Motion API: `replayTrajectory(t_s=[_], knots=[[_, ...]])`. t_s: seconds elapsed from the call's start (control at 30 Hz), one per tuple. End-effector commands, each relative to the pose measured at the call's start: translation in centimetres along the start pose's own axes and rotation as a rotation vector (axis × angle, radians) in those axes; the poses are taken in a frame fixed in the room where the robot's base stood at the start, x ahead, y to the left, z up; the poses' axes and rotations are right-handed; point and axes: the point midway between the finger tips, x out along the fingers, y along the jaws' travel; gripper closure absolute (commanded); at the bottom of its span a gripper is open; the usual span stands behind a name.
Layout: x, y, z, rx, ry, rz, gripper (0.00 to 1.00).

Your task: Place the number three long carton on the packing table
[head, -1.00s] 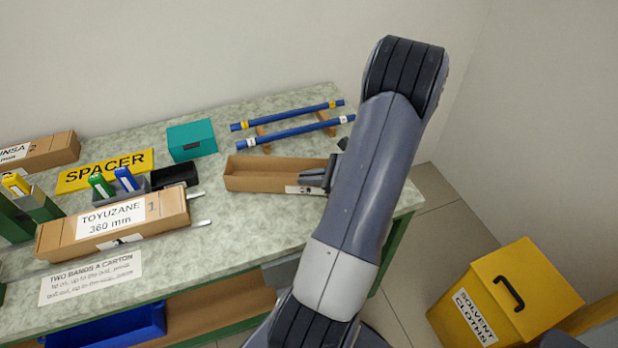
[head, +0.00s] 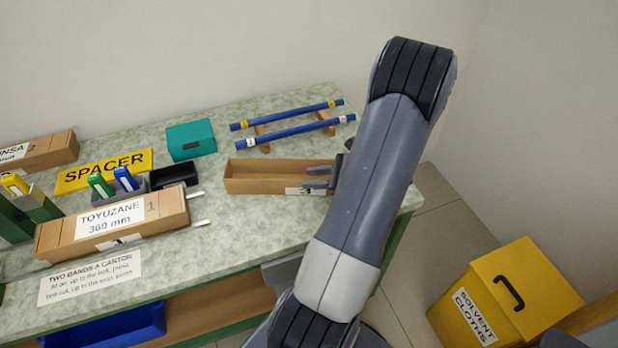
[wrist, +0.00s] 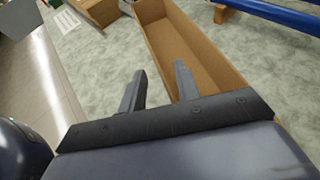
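An open, empty long brown carton (head: 265,186) lies on the packing table (head: 225,235), near its right end. A white label is partly visible on its near side, but I cannot read a number there. My gripper (head: 318,178) is at the carton's right end, partly hidden by my arm. In the wrist view my gripper (wrist: 160,68) is open, its two fingers apart. The near wall of the carton (wrist: 190,50) appears to run between the fingers, one outside and one over the inside. I cannot tell whether they touch it.
A closed carton marked 1 (head: 165,222) and a carton marked 2 (head: 55,152) lie to the left. Blue rods (head: 290,130) rest on wooden supports behind. A teal box (head: 190,140) and black tray (head: 174,174) stand nearby. A yellow solvent bin (head: 525,265) is on the floor.

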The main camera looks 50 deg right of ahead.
Motion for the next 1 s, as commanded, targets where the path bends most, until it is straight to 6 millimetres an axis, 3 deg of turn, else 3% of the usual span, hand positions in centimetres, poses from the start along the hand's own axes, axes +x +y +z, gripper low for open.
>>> replayTrajectory(t_s=[0.3,0.5,1.0], knots=[[-6.9,-0.1,-0.1,-0.001,0.002,-0.006,0.69],[-9.5,-0.1,-0.1,-0.001,0.001,-0.003,0.69],[-10.2,0.0,0.0,0.000,0.000,0.000,0.69]])
